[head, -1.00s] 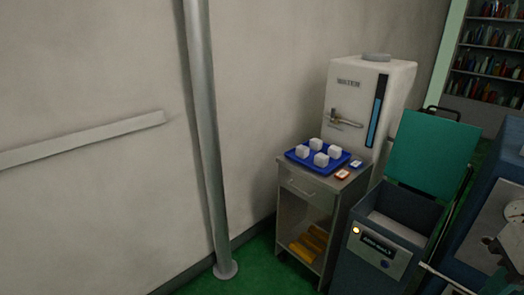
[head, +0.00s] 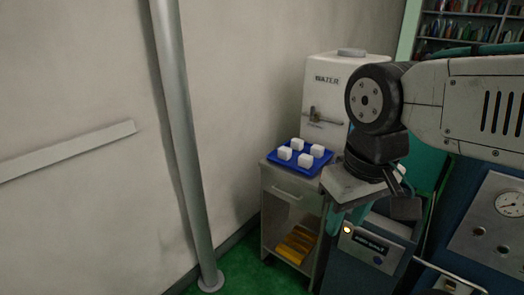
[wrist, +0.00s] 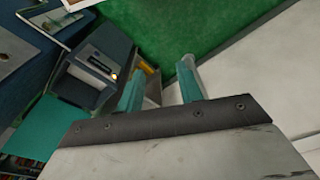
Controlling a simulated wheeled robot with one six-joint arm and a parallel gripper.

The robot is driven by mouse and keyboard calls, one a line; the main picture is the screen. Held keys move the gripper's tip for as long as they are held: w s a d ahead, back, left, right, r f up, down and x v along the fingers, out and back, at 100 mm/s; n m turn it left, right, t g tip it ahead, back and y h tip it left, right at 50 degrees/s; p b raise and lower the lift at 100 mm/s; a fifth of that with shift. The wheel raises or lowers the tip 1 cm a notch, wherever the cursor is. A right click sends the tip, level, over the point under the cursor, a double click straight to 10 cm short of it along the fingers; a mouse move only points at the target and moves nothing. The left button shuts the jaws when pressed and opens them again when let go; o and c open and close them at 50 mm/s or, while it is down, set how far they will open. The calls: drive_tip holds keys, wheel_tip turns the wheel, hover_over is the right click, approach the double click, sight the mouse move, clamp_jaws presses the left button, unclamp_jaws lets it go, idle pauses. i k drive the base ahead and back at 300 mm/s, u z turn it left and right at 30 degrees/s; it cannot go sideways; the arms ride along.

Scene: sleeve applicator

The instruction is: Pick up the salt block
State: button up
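Several small white blocks, which look like the salt blocks, sit apart from each other on a blue tray (head: 292,169) in the head view. One white block (head: 304,160) is at the tray's front. The tray lies on top of a small metal cabinet (head: 291,190). My gripper (head: 347,217) hangs to the right of the tray and nearer to me, pointing down. In the wrist view my gripper's teal fingers (wrist: 161,88) stand apart with nothing between them. The blocks do not show in the wrist view.
A white water tank (head: 322,95) stands behind the tray. A dark machine (head: 362,255) with a lit button stands right of the cabinet, partly behind my gripper. Orange pieces (head: 297,243) lie on the cabinet's lower shelf. A grey pole (head: 182,150) stands to the left.

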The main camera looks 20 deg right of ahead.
sight(284, 153)
drive_tip(key=z, duration=0.3)
drive_tip(key=i, duration=1.2)
drive_tip(key=z, duration=0.25)
